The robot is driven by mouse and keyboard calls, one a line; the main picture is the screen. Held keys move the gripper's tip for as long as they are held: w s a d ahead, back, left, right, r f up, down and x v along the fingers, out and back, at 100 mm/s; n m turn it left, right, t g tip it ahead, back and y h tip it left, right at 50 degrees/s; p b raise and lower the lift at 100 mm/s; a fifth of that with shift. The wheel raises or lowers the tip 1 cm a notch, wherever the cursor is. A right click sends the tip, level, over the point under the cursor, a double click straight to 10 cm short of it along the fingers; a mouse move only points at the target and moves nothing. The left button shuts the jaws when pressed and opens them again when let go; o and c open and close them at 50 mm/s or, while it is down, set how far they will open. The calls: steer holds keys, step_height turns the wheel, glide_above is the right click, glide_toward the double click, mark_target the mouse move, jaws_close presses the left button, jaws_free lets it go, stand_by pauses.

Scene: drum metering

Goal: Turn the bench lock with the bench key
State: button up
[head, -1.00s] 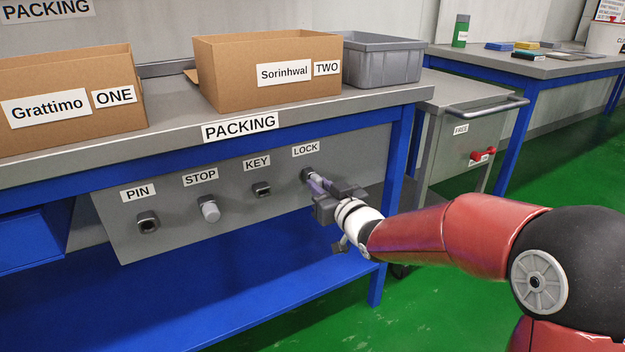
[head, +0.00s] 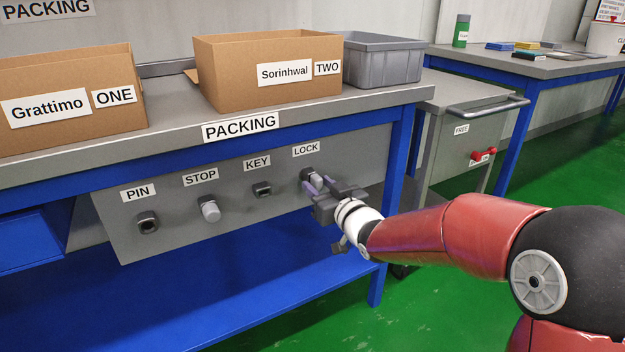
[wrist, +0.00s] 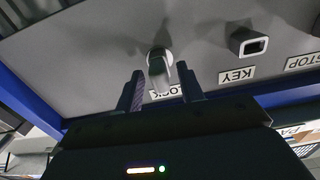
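The bench lock (head: 306,173) is a dark round fitting under the LOCK label on the grey front panel. My gripper (head: 319,185) is open in front of the lock. In the wrist view its two fingers (wrist: 160,80) stand on either side of the key, with a gap on each side. The KEY holder (head: 262,189) looks like an empty square socket. How far the key is turned I cannot tell.
On the same panel are the STOP knob (head: 209,209) and the PIN socket (head: 148,222). A blue table leg (head: 395,180) stands right of the lock. Two cardboard boxes and a grey bin (head: 382,62) stand on the bench top. A grey cart (head: 465,135) is to the right.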

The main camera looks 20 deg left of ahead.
steer(key=shift+o, duration=0.2)
steer(key=s+d+r+m+h+p, duration=0.15)
steer(key=s+d+h, duration=0.25)
steer(key=d, duration=0.6)
steer(key=s+d+r+m+h, duration=0.1)
steer(key=s+d+m+h, duration=0.25)
steer(key=d, duration=0.65)
steer(key=s+d+r+m+h+p, duration=0.1)
steer(key=s+d+h, duration=0.4)
steer(key=d, duration=0.4)
steer(key=s+d+f+m+g, duration=0.1)
steer(key=s+d+g, duration=0.2)
steer(key=s, duration=0.6)
steer(key=s+d+f+m+g+h+p, duration=0.1)
steer(key=s+d+f+m+g, duration=0.1)
steer(key=s+d, duration=0.3)
steer(key=s+g, duration=0.1)
steer(key=s, duration=0.3)
steer(key=shift+m+p, duration=0.3)
